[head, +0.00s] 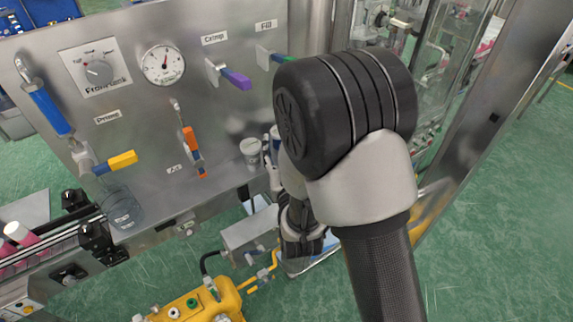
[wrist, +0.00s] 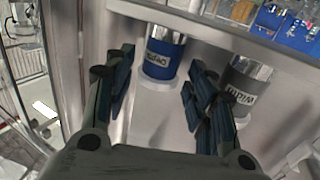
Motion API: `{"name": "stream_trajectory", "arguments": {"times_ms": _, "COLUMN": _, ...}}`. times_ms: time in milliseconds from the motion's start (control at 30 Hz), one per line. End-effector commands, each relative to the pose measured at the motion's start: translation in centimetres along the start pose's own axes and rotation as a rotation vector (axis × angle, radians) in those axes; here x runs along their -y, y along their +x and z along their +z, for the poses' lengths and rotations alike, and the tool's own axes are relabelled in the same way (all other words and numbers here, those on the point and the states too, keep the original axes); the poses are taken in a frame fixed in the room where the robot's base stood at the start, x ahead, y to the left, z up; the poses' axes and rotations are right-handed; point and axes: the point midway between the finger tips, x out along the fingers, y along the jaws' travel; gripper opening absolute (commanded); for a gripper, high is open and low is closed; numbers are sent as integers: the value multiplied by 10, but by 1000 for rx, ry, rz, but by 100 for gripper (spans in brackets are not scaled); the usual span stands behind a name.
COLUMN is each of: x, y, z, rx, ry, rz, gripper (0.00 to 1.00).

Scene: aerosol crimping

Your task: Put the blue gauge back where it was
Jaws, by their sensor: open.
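The blue gauge (wrist: 162,55) is a blue cylinder with a shiny metal top and a white label. In the wrist view it stands upright on a round pale base (wrist: 160,85). My gripper (wrist: 159,72) is open, with one dark finger to each side of the gauge. The fingers look apart from it, and I cannot tell whether its body lies fully between them. In the head view my arm hides the gripper and most of this spot.
A grey gauge (wrist: 241,88) stands close to the right finger. A blue container (wrist: 278,27) stands beyond. In the head view, a panel with a purple-handled lever (head: 236,79) and a dial (head: 162,64) stands left of my arm. A yellow machine (head: 205,302) lies below.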

Motion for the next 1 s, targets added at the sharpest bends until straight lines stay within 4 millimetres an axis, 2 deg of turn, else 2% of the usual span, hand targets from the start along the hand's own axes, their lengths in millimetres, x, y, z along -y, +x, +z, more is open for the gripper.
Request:
{"name": "stream_trajectory", "arguments": {"times_ms": 100, "x": 1, "y": -30, "z": 2, "rx": 3, "ry": -1, "rz": -2, "gripper": 51}}
{"name": "stream_trajectory", "arguments": {"times_ms": 367, "x": 0, "y": -42, "z": -4, "rx": 6, "ry": 1, "rz": 3, "gripper": 51}}
{"name": "stream_trajectory", "arguments": {"times_ms": 800, "x": 1, "y": -78, "z": -2, "rx": 2, "ry": 0, "rz": 0, "gripper": 51}}
{"name": "stream_trajectory", "arguments": {"times_ms": 1000, "x": 0, "y": -84, "z": 0, "rx": 0, "ry": 1, "rz": 1, "gripper": 51}}
